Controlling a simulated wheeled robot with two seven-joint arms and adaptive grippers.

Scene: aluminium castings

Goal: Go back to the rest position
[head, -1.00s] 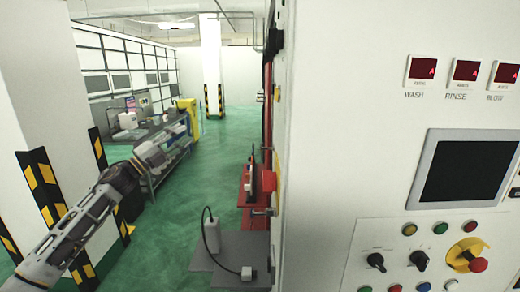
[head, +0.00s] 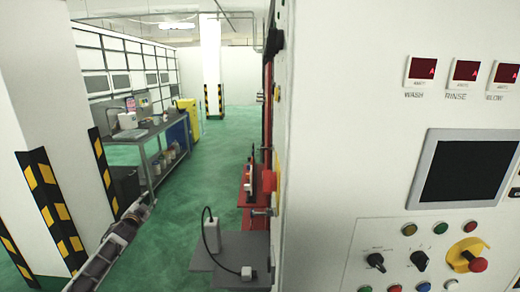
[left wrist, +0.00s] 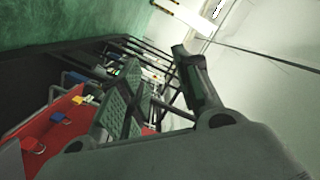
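My left arm comes in low at the left of the head view, and my left gripper (head: 148,206) is at its far end, small and low over the green floor. In the left wrist view the two fingers of my left gripper (left wrist: 156,62) stand apart, with nothing seen between them. My right arm and right gripper are not in view.
A white machine panel (head: 400,165) with displays, knobs and buttons fills the right side. A pillar with striped guards (head: 45,190) stands at the left. A workbench (head: 150,132) stands beyond my left arm. The green aisle (head: 215,160) is clear.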

